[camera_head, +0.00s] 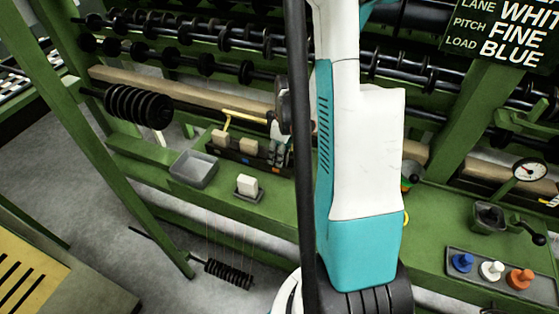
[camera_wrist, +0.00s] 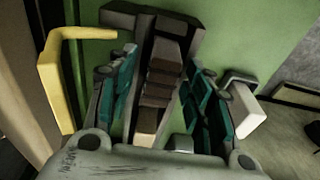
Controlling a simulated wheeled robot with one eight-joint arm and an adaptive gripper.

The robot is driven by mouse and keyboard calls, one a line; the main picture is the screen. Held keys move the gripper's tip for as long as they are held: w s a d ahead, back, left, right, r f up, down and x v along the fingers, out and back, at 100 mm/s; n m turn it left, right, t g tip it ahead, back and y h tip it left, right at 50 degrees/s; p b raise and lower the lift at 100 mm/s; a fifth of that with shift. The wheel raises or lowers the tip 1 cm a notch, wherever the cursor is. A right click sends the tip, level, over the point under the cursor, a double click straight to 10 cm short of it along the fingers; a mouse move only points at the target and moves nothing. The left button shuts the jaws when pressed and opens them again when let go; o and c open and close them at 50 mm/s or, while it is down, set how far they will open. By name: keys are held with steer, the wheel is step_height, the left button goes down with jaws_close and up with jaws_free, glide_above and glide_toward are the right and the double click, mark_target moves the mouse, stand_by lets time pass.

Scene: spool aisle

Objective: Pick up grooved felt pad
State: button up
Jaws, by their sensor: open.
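In the head view two beige blocks (camera_head: 219,138) (camera_head: 248,146) show in the rack, left of my gripper. A pale block (camera_head: 247,184) rests on a small dark holder in front of the rack; it also shows at the right in the wrist view (camera_wrist: 240,112). My gripper (camera_head: 278,157) is open over the rack's right end, partly hidden by my arm.
A yellow bent bar (camera_head: 233,117) stands behind the rack and left of my fingers in the wrist view (camera_wrist: 55,85). A grey tray (camera_head: 194,168) lies left of the pale block. A black spool (camera_head: 138,106) juts out at the left. Colored pegs (camera_head: 491,270) stand at the right.

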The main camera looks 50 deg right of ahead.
steer(key=shift+r, duration=0.1)
steer(key=c, duration=1.1)
